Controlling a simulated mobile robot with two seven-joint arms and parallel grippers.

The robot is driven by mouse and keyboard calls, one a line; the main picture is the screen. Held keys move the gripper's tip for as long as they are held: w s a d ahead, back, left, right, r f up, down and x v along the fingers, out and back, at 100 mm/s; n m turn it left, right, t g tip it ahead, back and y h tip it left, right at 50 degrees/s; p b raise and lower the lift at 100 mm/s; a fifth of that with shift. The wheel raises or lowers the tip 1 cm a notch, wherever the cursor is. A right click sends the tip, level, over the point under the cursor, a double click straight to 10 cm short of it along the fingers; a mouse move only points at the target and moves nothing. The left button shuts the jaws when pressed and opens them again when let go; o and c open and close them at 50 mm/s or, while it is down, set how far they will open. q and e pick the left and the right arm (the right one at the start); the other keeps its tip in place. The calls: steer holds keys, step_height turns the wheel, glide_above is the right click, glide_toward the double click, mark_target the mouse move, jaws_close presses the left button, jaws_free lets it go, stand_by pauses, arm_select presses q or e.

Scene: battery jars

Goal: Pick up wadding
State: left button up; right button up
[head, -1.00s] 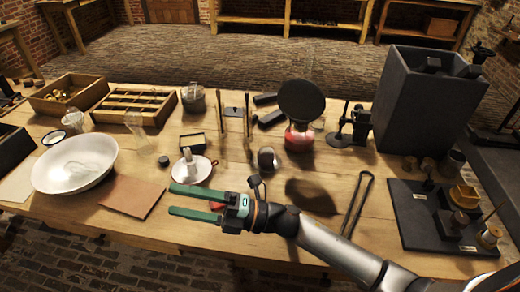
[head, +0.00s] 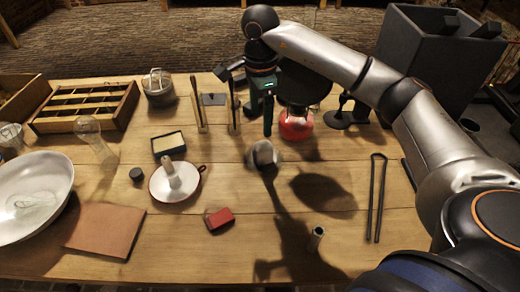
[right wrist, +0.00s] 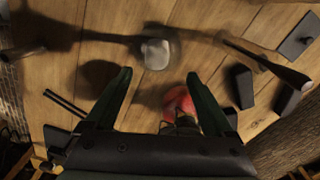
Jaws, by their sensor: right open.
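A small pale grey-white lump (head: 264,154), which looks like the wadding, lies near the middle of the wooden table. It also shows in the right wrist view, a little blurred (right wrist: 156,53), beyond the fingertips. My right gripper (head: 260,122) points down above the table, just behind and above the lump in the head view. The gripper is apart from the lump. My left gripper is not in view.
A red-based burner (head: 296,124) with a dark disc stands close to the right gripper. Upright thin rods (head: 198,102) stand left of it. A candle dish (head: 176,182), red block (head: 219,219) and black tongs (head: 377,198) lie around.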

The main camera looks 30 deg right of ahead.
mark_target(263, 146)
step_height(263, 146, down, 5)
steer(key=shift+s+f, duration=0.1)
steer(key=shift+f, duration=0.05)
steer(key=shift+s+d+f, duration=0.1)
steer(key=shift+f, duration=1.25)
steer(key=shift+s+d+f, duration=0.1)
steer(key=shift+f, duration=1.25)
steer(key=shift+c, duration=0.3)
jaws_close()
